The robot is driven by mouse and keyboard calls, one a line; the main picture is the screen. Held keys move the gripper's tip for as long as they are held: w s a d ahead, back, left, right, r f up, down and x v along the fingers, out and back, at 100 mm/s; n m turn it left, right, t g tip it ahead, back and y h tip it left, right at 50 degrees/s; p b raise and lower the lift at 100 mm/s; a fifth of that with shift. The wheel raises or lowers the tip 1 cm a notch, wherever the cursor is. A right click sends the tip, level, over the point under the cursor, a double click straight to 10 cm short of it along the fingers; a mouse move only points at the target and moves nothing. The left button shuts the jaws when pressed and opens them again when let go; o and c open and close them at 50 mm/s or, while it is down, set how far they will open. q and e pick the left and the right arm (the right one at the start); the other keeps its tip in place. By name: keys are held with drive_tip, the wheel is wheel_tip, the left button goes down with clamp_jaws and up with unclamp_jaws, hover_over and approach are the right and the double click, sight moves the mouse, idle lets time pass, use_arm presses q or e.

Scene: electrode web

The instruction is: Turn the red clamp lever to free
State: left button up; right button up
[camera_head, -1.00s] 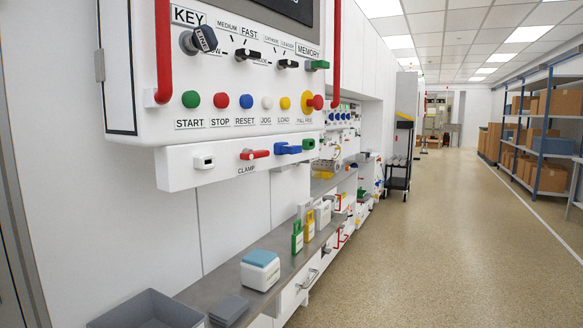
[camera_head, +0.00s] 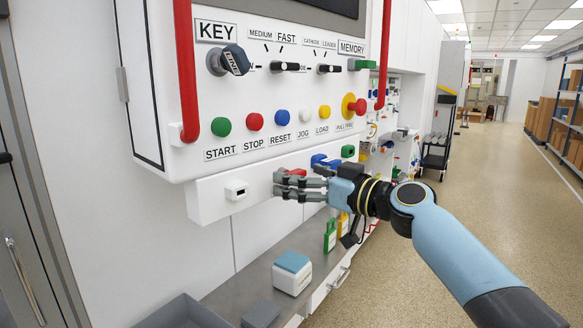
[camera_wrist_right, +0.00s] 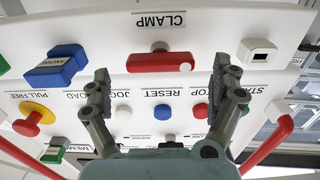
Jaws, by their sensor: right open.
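The red clamp lever (camera_head: 297,172) is on the white ledge under the button panel, mostly hidden behind my right gripper. The right wrist view, which is upside down, shows the red lever (camera_wrist_right: 155,63) lying level beside the CLAMP label (camera_wrist_right: 160,20), with a pale dot near one end. My right gripper (camera_head: 281,182) is open in front of the lever. In the right wrist view the two sides of my right gripper (camera_wrist_right: 161,70) stand either side of the lever, with a gap to both ends. I cannot tell whether any finger touches it. My left gripper is out of view.
A blue switch (camera_wrist_right: 57,65) and a white socket (camera_wrist_right: 257,50) flank the lever on the ledge. Coloured push buttons (camera_head: 255,121) and a red emergency knob (camera_head: 360,106) are above. Red rails (camera_head: 186,70) stand out from the panel. A shelf below holds a blue-topped white block (camera_head: 292,272).

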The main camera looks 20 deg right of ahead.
drive_tip(key=shift+x, duration=1.5)
drive_tip(key=c, duration=1.1)
